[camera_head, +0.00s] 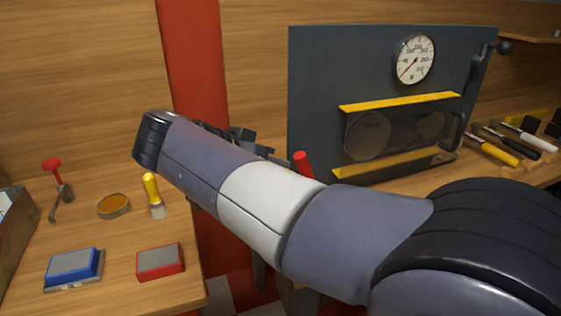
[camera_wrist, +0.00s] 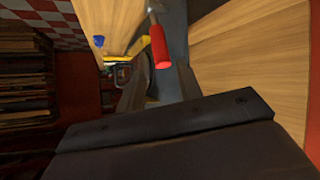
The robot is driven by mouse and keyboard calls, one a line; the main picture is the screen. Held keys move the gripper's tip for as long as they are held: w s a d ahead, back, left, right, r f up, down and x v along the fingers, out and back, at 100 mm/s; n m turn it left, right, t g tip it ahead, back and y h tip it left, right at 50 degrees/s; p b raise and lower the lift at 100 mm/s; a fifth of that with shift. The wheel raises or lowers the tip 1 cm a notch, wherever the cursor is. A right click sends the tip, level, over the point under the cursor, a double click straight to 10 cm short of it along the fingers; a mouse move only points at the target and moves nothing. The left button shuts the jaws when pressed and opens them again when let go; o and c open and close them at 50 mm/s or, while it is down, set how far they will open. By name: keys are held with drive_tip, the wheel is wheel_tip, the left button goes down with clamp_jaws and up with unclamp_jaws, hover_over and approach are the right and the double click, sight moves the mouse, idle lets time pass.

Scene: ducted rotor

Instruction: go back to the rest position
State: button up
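My arm reaches from the lower right toward the upper left in the head view. Dark parts of my gripper (camera_head: 243,138) show behind the arm, and its fingertips are mostly hidden there. In the wrist view a large dark part of my gripper (camera_wrist: 175,140) fills the bottom. A red handle (camera_head: 303,163) shows just behind my arm; a red-handled tool (camera_wrist: 159,47) appears beyond the gripper in the wrist view.
A dark panel (camera_head: 320,85) with a gauge (camera_head: 413,59) and yellow rails stands behind my arm. Left bench holds a blue block (camera_head: 73,263), red block (camera_head: 160,261), round tin (camera_head: 113,206), yellow-handled scraper (camera_head: 152,190) and red-topped tool (camera_head: 56,185). Several handled tools lie at right.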

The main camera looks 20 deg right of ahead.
sight(299, 167)
drive_tip(key=shift+s+a+r, duration=0.1)
drive_tip(key=shift+a+r, duration=0.05)
drive_tip(key=shift+a, duration=0.05)
drive_tip(key=b+x, duration=0.1)
drive_tip(key=x, duration=0.9)
drive_tip(key=shift+d, duration=0.45)
drive_tip(key=shift+a, duration=0.1)
